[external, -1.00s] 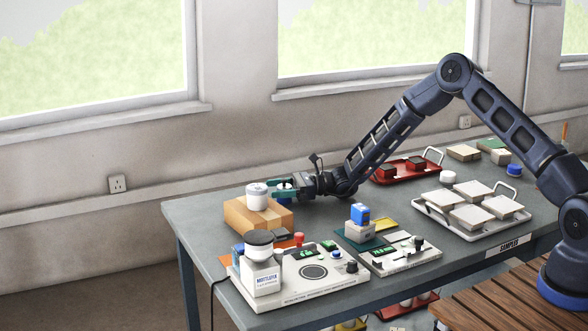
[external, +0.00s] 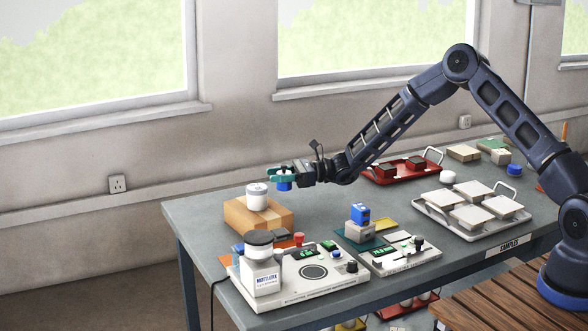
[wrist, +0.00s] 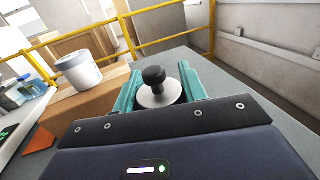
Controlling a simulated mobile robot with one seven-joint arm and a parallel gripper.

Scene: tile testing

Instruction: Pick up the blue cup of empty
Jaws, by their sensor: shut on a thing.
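My gripper (external: 280,176) is shut on the blue cup (external: 284,186), whose blue side shows below the teal fingers. The cup is held above the cardboard box, just right of a white tub (external: 257,196). In the wrist view, a pale metal disc with a black knob (wrist: 155,78) sits between the teal fingers of my gripper (wrist: 158,92). The cup's blue side is hidden in that view. The white tub also shows there at the left (wrist: 78,72).
The cardboard box (external: 240,220) bears the white tub. A bottle (external: 262,277) and a white instrument (external: 315,285) stand in front. A red tray (external: 380,179) and a pale tray with tiles (external: 440,226) lie to the right. Table between box and red tray is clear.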

